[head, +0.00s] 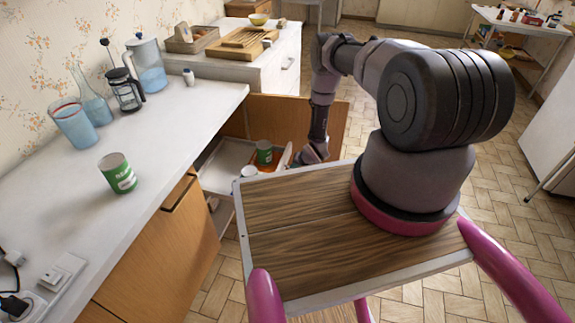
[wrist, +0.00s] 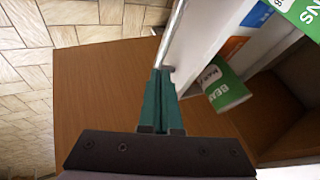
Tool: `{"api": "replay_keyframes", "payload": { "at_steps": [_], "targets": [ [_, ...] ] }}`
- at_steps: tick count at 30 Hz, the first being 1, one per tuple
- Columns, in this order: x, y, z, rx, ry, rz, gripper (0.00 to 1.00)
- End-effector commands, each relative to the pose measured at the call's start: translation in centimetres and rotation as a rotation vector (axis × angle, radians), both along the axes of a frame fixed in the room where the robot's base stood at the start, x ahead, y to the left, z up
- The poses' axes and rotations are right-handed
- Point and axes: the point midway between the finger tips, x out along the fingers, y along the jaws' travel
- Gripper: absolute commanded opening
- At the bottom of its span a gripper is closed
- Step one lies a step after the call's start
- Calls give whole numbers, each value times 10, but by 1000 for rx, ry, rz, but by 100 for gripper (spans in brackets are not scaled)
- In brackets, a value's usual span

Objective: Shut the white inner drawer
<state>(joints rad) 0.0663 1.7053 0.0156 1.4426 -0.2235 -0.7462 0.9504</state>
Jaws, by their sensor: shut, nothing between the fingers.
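The white inner drawer (head: 222,166) is pulled out of the cabinet under the counter, in the head view. A green can (head: 264,150) stands in it. In the wrist view the drawer's white wall (wrist: 196,35) runs along the right, with a green beans can (wrist: 230,92) behind it. My gripper (wrist: 160,72) is shut and empty, its teal fingertips close beside the drawer's outer edge and metal rail; I cannot tell whether they touch. In the head view my gripper (head: 308,157) is at the drawer's right end, partly hidden by my own top plate.
An open wooden cabinet door (head: 330,122) stands behind and right of the drawer; it also fills much of the wrist view (wrist: 95,90). The counter (head: 165,150) holds another green can (head: 117,172), a French press (head: 125,90) and glassware. Parquet floor (head: 500,165) at the right is clear.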

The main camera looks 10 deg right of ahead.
Motion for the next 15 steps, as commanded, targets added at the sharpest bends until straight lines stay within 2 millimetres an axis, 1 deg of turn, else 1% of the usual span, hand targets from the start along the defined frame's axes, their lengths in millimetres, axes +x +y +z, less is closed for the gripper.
{"api": "replay_keyframes", "payload": {
  "at_steps": [1, 6, 10, 15],
  "targets": [
    [6, 11, 3, 0, -4, 8, 0],
    [14, 24, 3, 0, -3, 3, 0],
    [16, 28, 3, 1, -3, 2, 0],
    [17, 29, 3, 0, -2, 2, 0]
  ]
}}
